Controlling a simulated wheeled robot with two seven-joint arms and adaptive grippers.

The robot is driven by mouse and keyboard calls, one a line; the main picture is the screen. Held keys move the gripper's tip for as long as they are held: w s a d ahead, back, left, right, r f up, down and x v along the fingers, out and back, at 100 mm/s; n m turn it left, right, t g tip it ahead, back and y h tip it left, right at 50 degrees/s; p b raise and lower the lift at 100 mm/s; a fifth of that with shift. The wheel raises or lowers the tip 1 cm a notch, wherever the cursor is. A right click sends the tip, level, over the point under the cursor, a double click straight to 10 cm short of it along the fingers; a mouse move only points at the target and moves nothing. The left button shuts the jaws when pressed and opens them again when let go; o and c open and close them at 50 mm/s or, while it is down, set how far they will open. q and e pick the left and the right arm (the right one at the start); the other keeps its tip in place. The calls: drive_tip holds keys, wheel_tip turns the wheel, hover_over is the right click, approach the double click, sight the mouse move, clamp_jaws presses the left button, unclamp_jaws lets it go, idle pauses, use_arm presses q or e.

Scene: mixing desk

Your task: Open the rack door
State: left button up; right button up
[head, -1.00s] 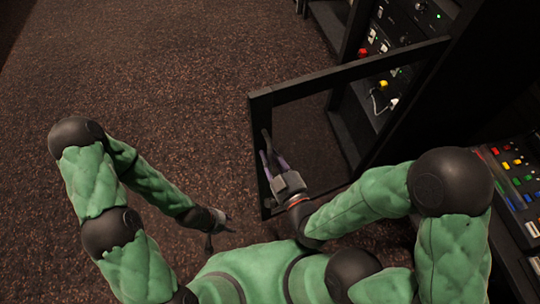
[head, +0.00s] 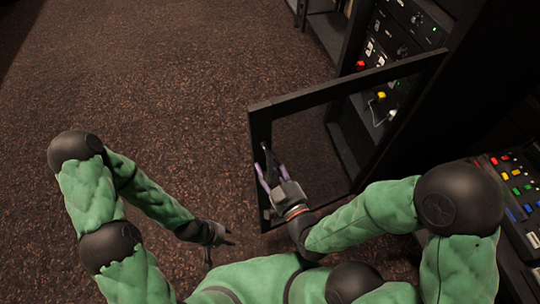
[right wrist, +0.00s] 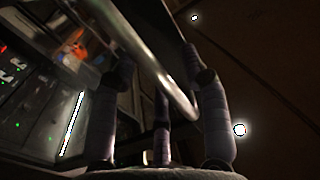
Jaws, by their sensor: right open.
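The rack door (head: 340,90) is a black frame with a see-through pane. It stands swung out from the dark rack (head: 455,90), at a wide angle to it. My right gripper (head: 266,170) is at the door's free edge, on its inner side. In the right wrist view its open fingers (right wrist: 160,105) are spread, with a pale curved bar (right wrist: 150,65) crossing between and beyond them; I cannot tell whether they touch it. My left gripper (head: 217,243) hangs over the carpet left of the door, small and dark, holding nothing that I can see.
Rack units with lit buttons and a yellow knob (head: 381,96) show behind the door. A mixing desk (head: 515,185) with coloured buttons is at the right edge. The carpet (head: 190,80) to the left of the door is clear.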

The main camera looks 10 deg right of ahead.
sight(263, 138)
wheel_tip(263, 138, up, 9)
idle(0.5)
idle(0.5)
